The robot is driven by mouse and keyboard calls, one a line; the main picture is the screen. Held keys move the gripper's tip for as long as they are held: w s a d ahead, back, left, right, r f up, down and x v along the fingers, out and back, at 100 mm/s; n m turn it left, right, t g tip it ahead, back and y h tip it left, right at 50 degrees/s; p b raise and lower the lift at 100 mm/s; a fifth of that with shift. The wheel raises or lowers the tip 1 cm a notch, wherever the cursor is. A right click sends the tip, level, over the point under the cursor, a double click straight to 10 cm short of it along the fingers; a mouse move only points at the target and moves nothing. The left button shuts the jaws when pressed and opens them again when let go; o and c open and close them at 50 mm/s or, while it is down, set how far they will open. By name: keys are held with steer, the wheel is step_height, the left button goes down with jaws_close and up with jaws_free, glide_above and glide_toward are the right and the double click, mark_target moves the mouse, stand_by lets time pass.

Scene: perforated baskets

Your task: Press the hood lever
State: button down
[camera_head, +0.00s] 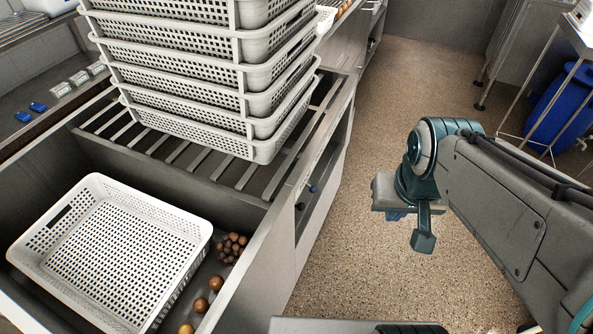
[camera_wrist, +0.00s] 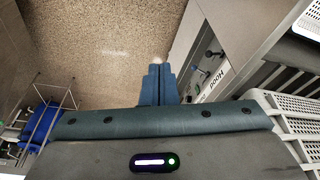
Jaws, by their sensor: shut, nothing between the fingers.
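A dark lever (camera_wrist: 214,54) and a small blue one (camera_wrist: 199,71) are on the cabinet's side panel in the wrist view, near a "Hood" label (camera_wrist: 217,79). I cannot tell for certain which is the hood lever. In the head view, small dark-blue parts (camera_head: 312,189) show on the same panel, below the counter edge. My gripper (camera_wrist: 158,66) has its blue fingers shut together with nothing between them. It points toward the floor and cabinet base, apart from the levers.
A tall stack of white perforated baskets (camera_head: 262,150) stands on the slatted counter. Another white basket (camera_head: 193,219) lies in the sink beside several brown round items (camera_head: 232,246). Open floor (camera_head: 370,285) lies right of the cabinet. A blue bin (camera_head: 560,105) stands under a rack.

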steer(key=shift+d, duration=0.1)
steer(key=w+d+f+n+t+h+b, duration=0.2)
steer(key=w+f+n+b, duration=0.15)
steer(key=w+f, duration=0.4)
steer(key=n+t+y+b, duration=0.1)
steer(key=n+y+b, duration=0.7)
steer(key=n, duration=0.5)
glide_toward(303, 205)
step_height(303, 205, up, 3)
steer(key=s, duration=0.2)
steer(key=shift+s+f, duration=0.15)
steer(key=shift+f, duration=0.05)
steer(key=b+x, duration=0.4)
steer(key=x, duration=0.6)
steer(key=shift+r+b, duration=0.1)
steer(key=shift+b, duration=0.3)
